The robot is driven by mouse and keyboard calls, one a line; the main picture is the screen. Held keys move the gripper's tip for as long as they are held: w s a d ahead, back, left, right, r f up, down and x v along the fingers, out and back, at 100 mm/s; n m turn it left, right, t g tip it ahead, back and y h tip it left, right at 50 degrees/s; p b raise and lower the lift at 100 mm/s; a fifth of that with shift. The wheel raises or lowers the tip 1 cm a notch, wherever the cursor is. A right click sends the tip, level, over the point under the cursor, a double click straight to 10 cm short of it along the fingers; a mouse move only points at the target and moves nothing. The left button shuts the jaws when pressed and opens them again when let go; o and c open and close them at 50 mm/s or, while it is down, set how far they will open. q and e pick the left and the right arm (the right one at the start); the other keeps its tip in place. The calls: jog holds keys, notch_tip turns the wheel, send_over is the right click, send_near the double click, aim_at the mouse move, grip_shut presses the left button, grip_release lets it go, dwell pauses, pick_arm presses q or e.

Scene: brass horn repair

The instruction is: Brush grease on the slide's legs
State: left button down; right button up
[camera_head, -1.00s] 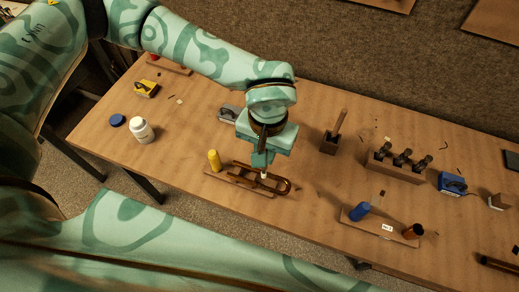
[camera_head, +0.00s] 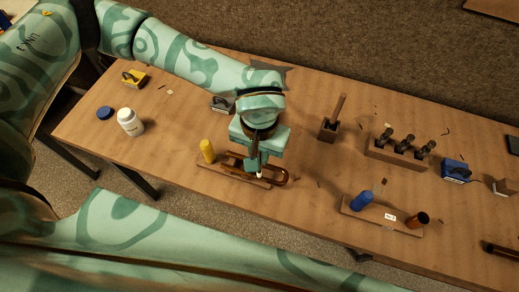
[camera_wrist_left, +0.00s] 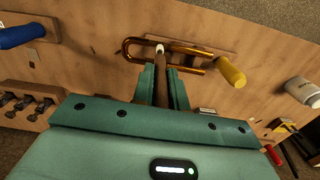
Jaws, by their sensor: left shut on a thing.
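The slide (camera_head: 277,174) is a brass U-shaped tube lying on a low wooden stand (camera_head: 216,172) near the table's front edge. It also shows in the left wrist view (camera_wrist_left: 127,46), its bow to the left. My left gripper (camera_head: 254,163) is above the slide, shut on a brush (camera_wrist_left: 161,84) with a brown handle and a pale tip. The tip is at the slide, near the bow end; I cannot tell whether it touches. The gripper partly hides the legs in the head view. Whether grease is on them is too small to see. My right gripper is not in view.
A white jar (camera_head: 130,122) and blue lid (camera_head: 104,112) are further left. A block with a stick (camera_head: 328,128), a socketed rack (camera_head: 397,160) and a board with a blue cylinder (camera_head: 362,199) lie to the right.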

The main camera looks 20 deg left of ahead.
pick_arm(q)
jog(key=shift+f+b, duration=0.4)
jog(key=shift+f, duration=0.15)
dwell(1.6)
jog(key=shift+r+p, duration=2.4)
jog(key=shift+r, duration=1.2)
jog(key=shift+f, duration=0.1)
